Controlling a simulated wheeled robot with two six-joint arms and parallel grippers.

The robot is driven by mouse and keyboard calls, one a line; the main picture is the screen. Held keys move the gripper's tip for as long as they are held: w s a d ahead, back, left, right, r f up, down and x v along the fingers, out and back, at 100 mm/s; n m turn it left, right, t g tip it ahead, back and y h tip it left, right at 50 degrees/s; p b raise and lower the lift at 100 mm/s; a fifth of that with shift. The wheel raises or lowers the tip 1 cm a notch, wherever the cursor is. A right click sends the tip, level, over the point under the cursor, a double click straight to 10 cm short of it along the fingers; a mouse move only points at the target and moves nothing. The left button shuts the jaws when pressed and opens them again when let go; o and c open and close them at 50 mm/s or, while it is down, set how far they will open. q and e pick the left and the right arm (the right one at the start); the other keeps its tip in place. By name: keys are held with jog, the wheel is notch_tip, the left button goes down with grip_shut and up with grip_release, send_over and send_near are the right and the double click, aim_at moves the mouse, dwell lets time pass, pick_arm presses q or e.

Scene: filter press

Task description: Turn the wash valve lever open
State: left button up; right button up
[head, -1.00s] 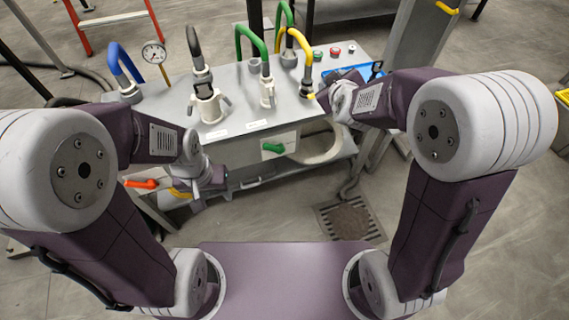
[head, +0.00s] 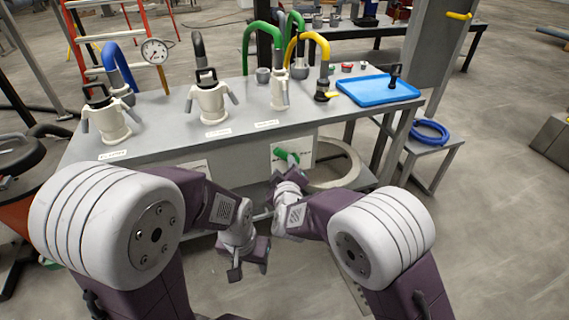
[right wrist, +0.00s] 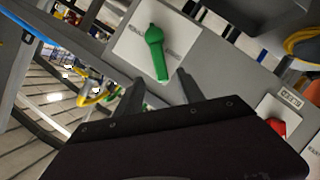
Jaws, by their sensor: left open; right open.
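A green lever (head: 287,156) sits on a white plate (head: 306,152) on the bench's front face. In the right wrist view the same green lever (right wrist: 155,52) is whole, slanting from its round hub down toward my fingers. My right gripper (head: 286,177) is just below the lever in the head view. In the right wrist view my right gripper's (right wrist: 160,95) two dark fingers are spread, with the lever's free end near the gap between them. I cannot tell whether they touch it. My left gripper (head: 250,265) is open and empty, lower and in front of the bench.
A red lever (right wrist: 277,127) shows at the right of the right wrist view. The grey bench (head: 160,120) carries white fittings (head: 210,103), hoses and a blue tray (head: 375,91). A pale hose (head: 345,160) curves right of the plate. Open floor lies to the right.

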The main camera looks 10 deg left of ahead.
aim_at(283, 156)
jog(key=b+x, duration=0.2)
jog(key=x, duration=0.5)
jog(key=shift+d+f+b, duration=0.1)
jog(key=shift+f+b, duration=0.1)
jog(key=shift+b, duration=0.2)
jog(key=shift+w+a, duration=0.2)
jog(key=shift+w, duration=0.45)
grip_shut()
